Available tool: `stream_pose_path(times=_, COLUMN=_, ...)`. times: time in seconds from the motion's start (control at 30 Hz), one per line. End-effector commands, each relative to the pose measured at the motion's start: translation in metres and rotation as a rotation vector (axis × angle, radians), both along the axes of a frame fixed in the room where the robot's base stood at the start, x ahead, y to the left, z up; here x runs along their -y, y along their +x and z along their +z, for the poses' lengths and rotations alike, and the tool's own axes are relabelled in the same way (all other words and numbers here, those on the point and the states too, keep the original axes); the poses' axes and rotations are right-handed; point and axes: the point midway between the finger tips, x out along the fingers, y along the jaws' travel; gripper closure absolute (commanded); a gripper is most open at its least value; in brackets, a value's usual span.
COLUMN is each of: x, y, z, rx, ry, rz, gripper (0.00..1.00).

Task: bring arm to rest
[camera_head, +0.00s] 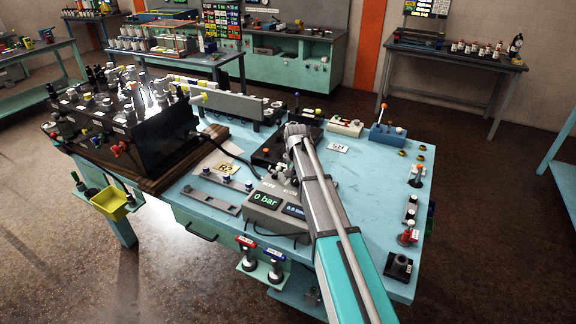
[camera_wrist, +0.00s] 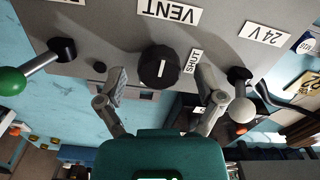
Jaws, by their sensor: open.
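My arm reaches from the lower right over the light-blue workbench (camera_head: 345,185) in the head view. Its end is above the middle of the bench, by the grey gauge box reading "0 bar" (camera_head: 275,208). In the wrist view my gripper (camera_wrist: 160,82) is open, its two fingers apart on either side of a black round knob (camera_wrist: 158,67). The knob sits on a grey panel (camera_wrist: 110,25) labelled "VENT" and "SHUT". I see nothing held between the fingers; whether they touch the knob, I cannot tell.
A lever with a green ball (camera_wrist: 12,81) and one with a white ball (camera_wrist: 241,110) flank the knob. A dark manifold block (camera_head: 110,120) stands on the bench's left. A blue box with an orange-topped lever (camera_head: 388,133) stands at the back right. Brown floor (camera_head: 480,220) lies clear to the right.

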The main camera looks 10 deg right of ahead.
Motion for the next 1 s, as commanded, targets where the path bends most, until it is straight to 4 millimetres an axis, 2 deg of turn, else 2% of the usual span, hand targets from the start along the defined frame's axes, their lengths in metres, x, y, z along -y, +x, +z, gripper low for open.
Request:
stream_pose_path(times=0.13, x=0.000, y=-0.001, z=0.000, rx=0.000, ry=0.000, rz=0.001, gripper=0.13)
stream_pose_path(times=0.27, x=0.000, y=-0.011, z=0.000, rx=0.000, ry=0.000, rz=0.012, gripper=0.13)
stream_pose_path(times=0.47, x=-0.001, y=-0.051, z=0.000, rx=0.000, ry=0.000, rz=0.056, gripper=0.13)
stream_pose_path(times=0.67, x=-0.002, y=-0.115, z=0.000, rx=0.000, ry=-0.001, rz=0.136, gripper=0.13)
stream_pose_path(times=1.0, x=-0.003, y=-0.238, z=0.000, rx=0.000, ry=-0.001, rz=0.298, gripper=0.13)
